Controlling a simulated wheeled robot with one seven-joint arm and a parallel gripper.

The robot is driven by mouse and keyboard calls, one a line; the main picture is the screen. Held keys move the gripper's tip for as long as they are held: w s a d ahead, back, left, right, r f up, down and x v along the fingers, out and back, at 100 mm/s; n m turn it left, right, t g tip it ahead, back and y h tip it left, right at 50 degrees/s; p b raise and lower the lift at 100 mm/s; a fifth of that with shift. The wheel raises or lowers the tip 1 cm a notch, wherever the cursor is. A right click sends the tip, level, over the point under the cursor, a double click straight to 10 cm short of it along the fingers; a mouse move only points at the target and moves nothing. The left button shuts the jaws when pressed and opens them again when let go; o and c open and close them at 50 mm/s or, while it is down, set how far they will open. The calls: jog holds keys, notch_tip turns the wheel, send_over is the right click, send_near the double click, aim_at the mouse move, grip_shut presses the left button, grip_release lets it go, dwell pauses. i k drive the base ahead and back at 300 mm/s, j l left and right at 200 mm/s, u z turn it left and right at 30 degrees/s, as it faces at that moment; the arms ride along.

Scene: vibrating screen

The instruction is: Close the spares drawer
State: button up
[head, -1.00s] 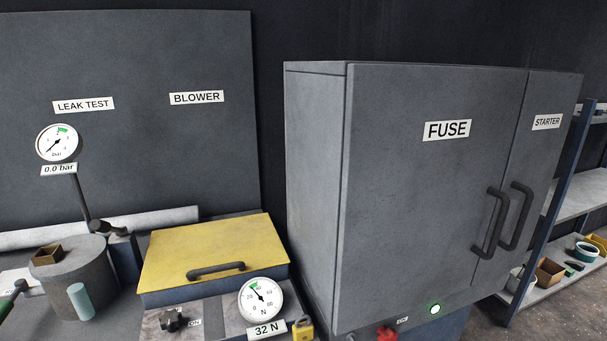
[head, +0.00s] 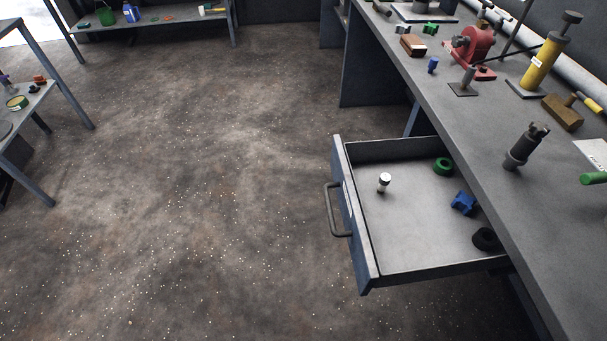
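A drawer (head: 353,224) stands pulled out from under the workbench in the head view, right of the middle. Its blue front faces left and carries a dark bar handle (head: 336,210). Inside lie a small white-and-black part (head: 384,182), a green ring (head: 443,166), a blue part (head: 462,202) and a black ring (head: 485,238). No label reading "spares" can be made out on it. My gripper is not in view.
The workbench (head: 475,136) runs along the right with a red tool (head: 475,47), a yellow cylinder (head: 541,58) and a dark upright fitting (head: 524,147) on top. Shelving (head: 30,100) stands at the far left. The floor (head: 190,190) left of the drawer is clear.

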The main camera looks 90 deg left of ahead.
aim_at(411, 233)
jog(key=u, duration=1.65)
